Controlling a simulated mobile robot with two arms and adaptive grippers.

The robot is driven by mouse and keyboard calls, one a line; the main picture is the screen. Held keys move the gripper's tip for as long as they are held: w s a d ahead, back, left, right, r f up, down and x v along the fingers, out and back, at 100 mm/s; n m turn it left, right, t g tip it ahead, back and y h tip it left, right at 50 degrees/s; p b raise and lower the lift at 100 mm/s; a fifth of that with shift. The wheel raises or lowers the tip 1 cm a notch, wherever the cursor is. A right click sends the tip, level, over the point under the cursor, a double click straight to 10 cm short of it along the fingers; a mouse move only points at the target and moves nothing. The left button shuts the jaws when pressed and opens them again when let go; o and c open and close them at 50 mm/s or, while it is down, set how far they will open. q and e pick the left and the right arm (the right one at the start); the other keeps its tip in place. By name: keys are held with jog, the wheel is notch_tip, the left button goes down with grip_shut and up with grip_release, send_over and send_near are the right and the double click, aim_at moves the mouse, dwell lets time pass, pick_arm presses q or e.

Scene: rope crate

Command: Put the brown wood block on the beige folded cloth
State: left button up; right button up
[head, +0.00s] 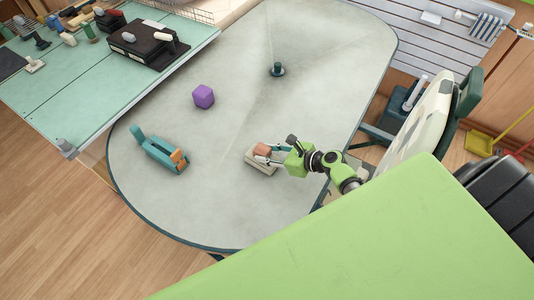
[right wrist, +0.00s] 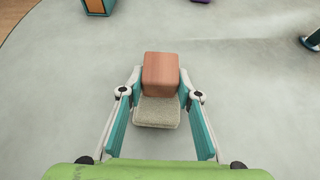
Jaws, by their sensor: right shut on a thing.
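The brown wood block (head: 263,149) is between the fingers of my right gripper (head: 267,155), over the beige folded cloth (head: 254,161) on the grey table. In the right wrist view, the block (right wrist: 160,74) sits between the fingertips of the right gripper (right wrist: 160,80), which is shut on it. The folded cloth (right wrist: 157,113) shows just below the block there. I cannot tell whether the block touches the cloth or hangs slightly above it. My left gripper is not in view.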

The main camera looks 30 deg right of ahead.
jog(key=shift+f+b, duration=0.4)
jog(key=shift+f, duration=0.1)
dwell(0.4)
jog(key=o, duration=1.2)
jog(key=v, duration=1.2)
jog(key=shift+r, duration=0.1)
